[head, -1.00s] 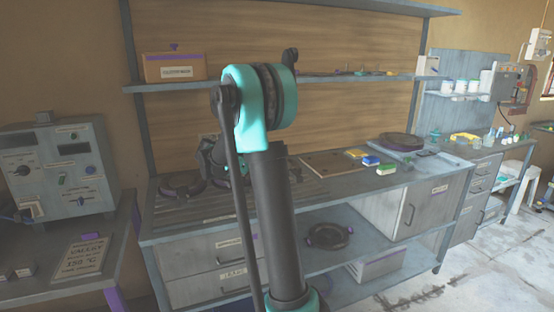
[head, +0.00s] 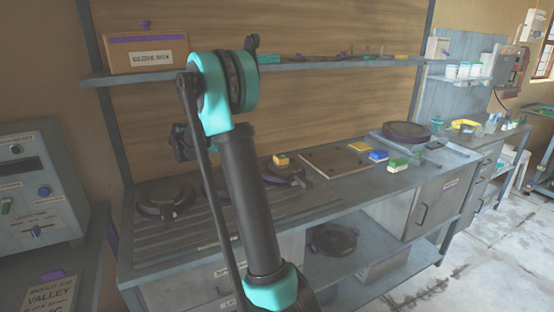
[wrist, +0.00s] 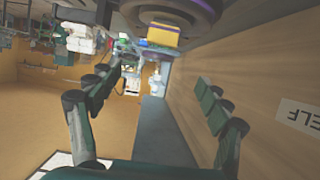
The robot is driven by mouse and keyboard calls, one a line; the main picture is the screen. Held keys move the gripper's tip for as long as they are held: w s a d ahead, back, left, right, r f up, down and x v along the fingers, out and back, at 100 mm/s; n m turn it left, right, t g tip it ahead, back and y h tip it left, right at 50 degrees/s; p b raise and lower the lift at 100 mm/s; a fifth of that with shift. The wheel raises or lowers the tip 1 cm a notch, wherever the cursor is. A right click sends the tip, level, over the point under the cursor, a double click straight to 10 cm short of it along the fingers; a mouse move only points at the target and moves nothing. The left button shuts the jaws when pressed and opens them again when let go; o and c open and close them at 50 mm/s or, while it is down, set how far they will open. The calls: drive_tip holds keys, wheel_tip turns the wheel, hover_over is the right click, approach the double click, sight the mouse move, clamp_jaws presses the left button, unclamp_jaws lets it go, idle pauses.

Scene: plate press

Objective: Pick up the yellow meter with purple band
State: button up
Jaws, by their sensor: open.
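A yellow block (wrist: 164,36) with a purple band along one edge shows near the top of the wrist view, close to a dark purple-rimmed plate. It seems to be the small yellow block (head: 281,159) on the bench beside the plates in the head view; no band is clear there. My gripper (wrist: 167,74) is open and empty, its fingers spread wide with the block beyond them. In the head view my arm hides part of the bench, and the fingers cannot be made out.
A second yellow block (head: 357,147), a blue block (head: 378,156) and a green-white block (head: 397,165) stand near a brown board (head: 335,160). Round plates (head: 166,197) lie on the bench. A shelf (head: 300,67) runs above it. The floor at right is clear.

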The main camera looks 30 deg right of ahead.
sight(279, 156)
drive_tip(key=x, duration=1.1)
drive_tip(key=shift+d+f, duration=0.1)
drive_tip(key=shift+d, duration=0.15)
drive_tip(key=shift+x, duration=2.65)
drive_tip(key=shift+w+a+f, duration=0.1)
drive_tip(key=shift+f, duration=0.05)
drive_tip(key=shift+c, duration=0.5)
drive_tip(key=c, duration=1.4)
drive_tip(key=shift+o, duration=0.2)
